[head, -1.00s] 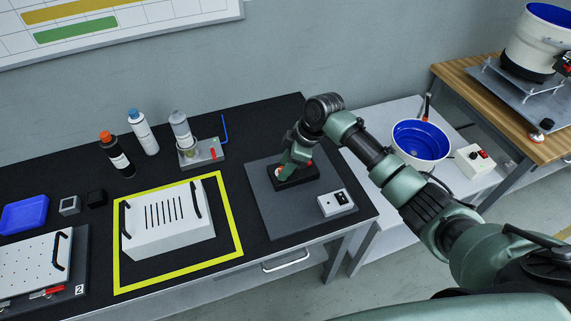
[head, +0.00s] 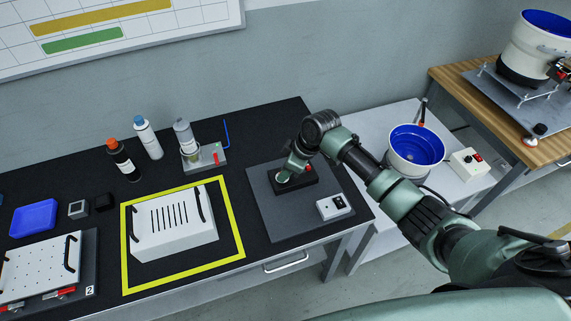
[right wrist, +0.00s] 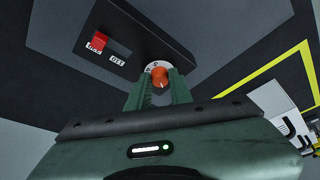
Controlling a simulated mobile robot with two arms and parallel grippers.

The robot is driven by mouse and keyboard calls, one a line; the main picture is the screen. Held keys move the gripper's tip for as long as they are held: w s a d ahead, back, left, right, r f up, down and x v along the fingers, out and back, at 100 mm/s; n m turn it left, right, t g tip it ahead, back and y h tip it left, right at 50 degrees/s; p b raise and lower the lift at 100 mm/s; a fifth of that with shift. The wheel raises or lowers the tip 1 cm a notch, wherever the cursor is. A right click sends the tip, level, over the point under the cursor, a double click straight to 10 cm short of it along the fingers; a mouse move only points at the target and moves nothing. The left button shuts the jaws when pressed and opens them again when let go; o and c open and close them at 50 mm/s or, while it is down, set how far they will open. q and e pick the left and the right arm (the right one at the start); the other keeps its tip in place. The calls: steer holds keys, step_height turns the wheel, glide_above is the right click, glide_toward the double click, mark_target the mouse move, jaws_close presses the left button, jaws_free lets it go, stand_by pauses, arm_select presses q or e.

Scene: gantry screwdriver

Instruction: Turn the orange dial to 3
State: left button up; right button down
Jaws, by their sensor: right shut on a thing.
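The orange dial (right wrist: 160,77) shows in the right wrist view on a white round scale, set in a black box. The box (head: 308,185) sits on a dark grey plate on the bench in the head view. My right gripper (right wrist: 159,84) is shut on the dial, with one green finger on each side of it. In the head view this gripper (head: 284,178) points down at the left part of the box and hides the dial. Most scale numbers are hidden or too small to read. My left gripper is not in view.
A white switch box (head: 335,207) stands close by on the plate. A white cover with handles (head: 172,228) lies inside a yellow frame to the left. Bottles stand behind.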

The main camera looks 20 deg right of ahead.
steer(key=m+p, duration=0.2)
steer(key=m+t+h+p, duration=0.1)
steer(key=m+p, duration=0.1)
steer(key=p, duration=0.1)
steer(key=m+p, duration=0.2)
steer(key=shift+s+a+r+m+t+h+p, duration=0.15)
steer(key=shift+a+r+m+t+h+p, duration=0.15)
steer(key=shift+r+h+p, duration=0.1)
steer(key=shift+a+f+m+h+p, duration=0.1)
steer(key=shift+m+h+p, duration=0.3)
steer(key=shift+m+p, duration=0.4)
steer(key=shift+a+m+h+p, duration=0.1)
steer(key=shift+m+h+p, duration=0.25)
steer(key=shift+m, duration=0.65)
steer(key=shift+f+m+h+p, duration=0.15)
steer(key=shift+m+h+p, duration=0.2)
steer(key=shift+m, duration=0.55)
steer(key=shift+a+m+h, duration=0.15)
steer(key=shift+m+h, duration=0.55)
steer(key=shift+m, duration=1.5)
steer(key=c, duration=1.3)
jaws_free()
